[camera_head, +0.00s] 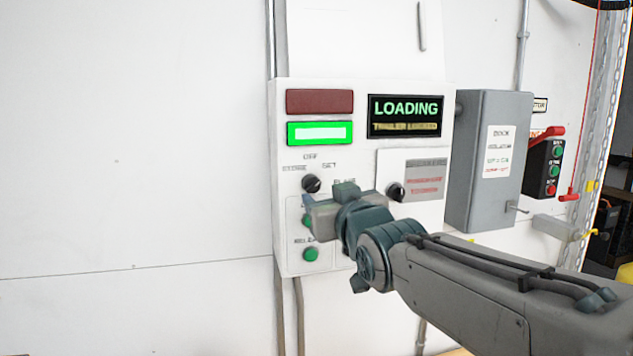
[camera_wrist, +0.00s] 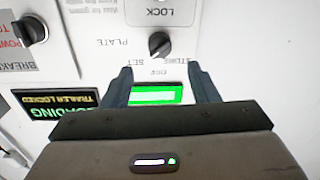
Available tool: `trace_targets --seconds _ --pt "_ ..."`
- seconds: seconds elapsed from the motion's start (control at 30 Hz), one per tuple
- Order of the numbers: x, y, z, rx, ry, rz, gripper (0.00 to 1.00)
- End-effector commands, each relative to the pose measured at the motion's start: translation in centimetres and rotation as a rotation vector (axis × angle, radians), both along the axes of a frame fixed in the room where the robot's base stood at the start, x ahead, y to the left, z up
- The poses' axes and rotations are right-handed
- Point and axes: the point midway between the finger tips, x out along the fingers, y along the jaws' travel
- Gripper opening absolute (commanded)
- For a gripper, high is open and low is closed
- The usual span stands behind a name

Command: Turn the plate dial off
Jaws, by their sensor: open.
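The plate dial (camera_head: 311,184) is a small black knob on the left of the white control panel, with OFF, STORE and SET lettered around it. In the wrist view, which is upside down, the dial (camera_wrist: 159,44) is just beyond the fingertips; its pointer seems turned towards SET. My gripper (camera_head: 308,208) is close to the panel, just below the dial. In the wrist view my gripper (camera_wrist: 159,70) is open, its two dark fingers apart with nothing between them. It does not hold the dial. My wrist hides part of the panel to the lower right.
A second black knob (camera_head: 396,192) is to the right of the dial, and a green button (camera_head: 310,254) is below. Above are a green lit lamp (camera_head: 320,133) and a LOADING display (camera_head: 405,115). A grey box (camera_head: 490,160) juts out at right. The left wall is clear.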

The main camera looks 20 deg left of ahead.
Motion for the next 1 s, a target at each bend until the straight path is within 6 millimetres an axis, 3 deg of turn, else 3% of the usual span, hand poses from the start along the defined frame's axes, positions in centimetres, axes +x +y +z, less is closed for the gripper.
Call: trace_targets --seconds 0.4,0.9,1.0 --pt "4.9 3.5 0.1 -0.002 0.002 0.000 0.54" --pt "5.8 4.1 0.0 -0.001 0.000 0.000 0.54" --pt "5.8 4.1 0.0 -0.001 0.000 0.000 0.26"
